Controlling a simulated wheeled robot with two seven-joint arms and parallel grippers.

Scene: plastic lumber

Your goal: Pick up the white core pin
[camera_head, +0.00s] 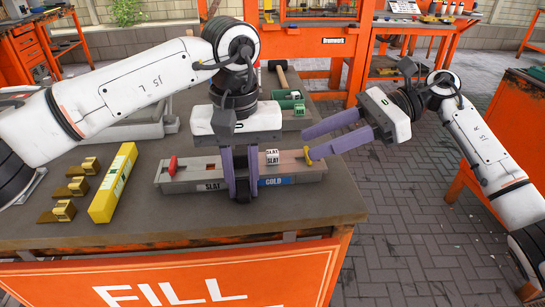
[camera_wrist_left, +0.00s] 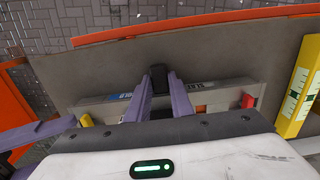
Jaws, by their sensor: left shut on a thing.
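A long grey mould (camera_head: 195,184) lies on the bench, its front marked SLAT and COLD. It carries a red piece (camera_head: 172,166) at its left end and a yellow piece (camera_head: 307,155) at its right end. My left gripper (camera_head: 241,190) points down over the mould's middle, shut on a dark piece (camera_wrist_left: 159,77) seen between its fingertips in the left wrist view. My right gripper (camera_head: 307,143) is open and empty beside the mould's right end, one fingertip close to the yellow piece.
A yellow bar (camera_head: 113,184) and several brass clamps (camera_head: 68,188) lie left of the mould. A hammer (camera_head: 279,75) and green blocks (camera_head: 288,98) lie behind. The bench's front edge is close.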

